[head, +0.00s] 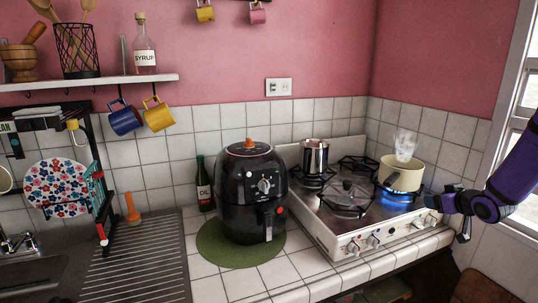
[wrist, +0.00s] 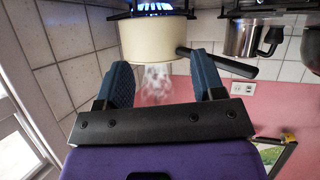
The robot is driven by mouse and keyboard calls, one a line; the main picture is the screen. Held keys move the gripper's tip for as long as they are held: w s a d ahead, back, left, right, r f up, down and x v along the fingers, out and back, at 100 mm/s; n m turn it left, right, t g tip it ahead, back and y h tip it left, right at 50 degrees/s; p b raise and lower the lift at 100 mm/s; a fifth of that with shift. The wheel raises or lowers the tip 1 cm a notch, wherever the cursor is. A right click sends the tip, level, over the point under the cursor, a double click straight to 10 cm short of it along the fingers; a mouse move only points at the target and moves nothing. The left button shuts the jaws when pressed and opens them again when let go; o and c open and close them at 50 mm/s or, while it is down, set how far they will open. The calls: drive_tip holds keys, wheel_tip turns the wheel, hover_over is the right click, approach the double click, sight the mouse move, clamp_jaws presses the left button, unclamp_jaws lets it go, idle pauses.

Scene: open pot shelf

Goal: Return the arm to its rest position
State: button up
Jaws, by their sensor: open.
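My gripper (head: 446,210) is at the right of the head view, at the stove's right front corner, on the end of my purple arm. In the wrist view its two blue fingers (wrist: 163,82) are spread wide with nothing gripped between them. The pot's inside is hidden.
A black air fryer (head: 251,192) stands on a green mat (head: 215,245) left of the stove. A window (head: 520,85) is at the right.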

drive_tip(key=s+a+r+m+g+h, duration=0.1)
drive_tip(key=s+a+r+g+h, duration=0.1)
drive_tip(key=s+a+r, duration=0.6)
drive_tip(key=s+a+r+m+g+h, duration=0.15)
drive_tip(key=s+a+r, duration=0.3)
drive_tip(key=r, duration=0.55)
drive_tip(key=s+a+g, duration=0.1)
drive_tip(key=s+a, duration=0.2)
drive_tip(key=s, duration=0.5)
drive_tip(key=s+a+r+g+y, duration=0.1)
drive_tip(key=s+a, duration=0.3)
drive_tip(key=s, duration=0.4)
drive_tip(key=s+a+r+g+y, duration=0.1)
drive_tip(key=s+a+g, duration=0.1)
drive_tip(key=s, duration=0.6)
drive_tip(key=shift+s+a+r, duration=0.2)
drive_tip(key=shift+a+r, duration=0.05)
drive_tip(key=shift+a, duration=0.6)
